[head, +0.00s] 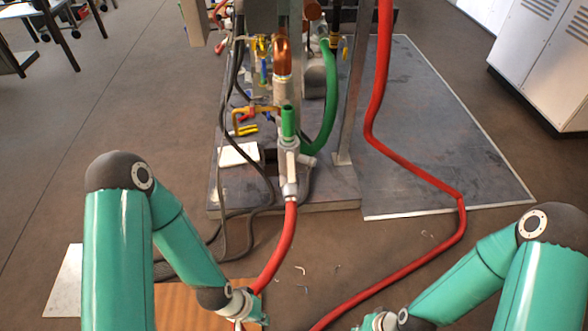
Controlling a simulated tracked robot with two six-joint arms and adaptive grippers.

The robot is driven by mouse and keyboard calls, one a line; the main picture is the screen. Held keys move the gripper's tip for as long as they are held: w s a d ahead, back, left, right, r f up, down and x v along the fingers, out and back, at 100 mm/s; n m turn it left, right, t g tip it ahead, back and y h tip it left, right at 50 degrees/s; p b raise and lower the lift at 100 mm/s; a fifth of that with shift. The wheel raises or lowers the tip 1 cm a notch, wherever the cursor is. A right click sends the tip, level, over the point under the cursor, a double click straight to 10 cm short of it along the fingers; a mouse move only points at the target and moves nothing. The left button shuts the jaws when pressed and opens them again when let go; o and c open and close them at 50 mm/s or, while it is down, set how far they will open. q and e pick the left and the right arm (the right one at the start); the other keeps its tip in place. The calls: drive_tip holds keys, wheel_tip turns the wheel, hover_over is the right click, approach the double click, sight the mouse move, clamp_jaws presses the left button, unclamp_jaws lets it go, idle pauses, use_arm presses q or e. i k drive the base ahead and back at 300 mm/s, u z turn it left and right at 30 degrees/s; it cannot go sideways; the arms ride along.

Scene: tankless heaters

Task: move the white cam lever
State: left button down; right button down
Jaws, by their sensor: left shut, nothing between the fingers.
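A pale grey-white cam-type coupling (289,163) stands upright on the skid, between a green fitting (288,122) above and a red hose (285,240) below. A short pale lever-like piece (307,160) sticks out at its right side; I cannot tell for sure that this is the white cam lever. My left gripper (243,310) is low in the head view, shut and empty, well below the coupling and apart from it. It is partly cut off by the bottom edge. My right gripper (376,321) barely shows at the bottom edge; its fingers are hidden.
The red hose runs down close to my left gripper. Another red hose (420,172) curves across the right side toward the bottom. Dark cables (225,215) hang left of the coupling. A metal post (345,110) stands to its right. Small pale scraps (300,270) lie on the floor.

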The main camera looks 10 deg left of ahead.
sight(290, 156)
drive_tip(key=i, duration=0.85)
drive_tip(key=z, duration=0.05)
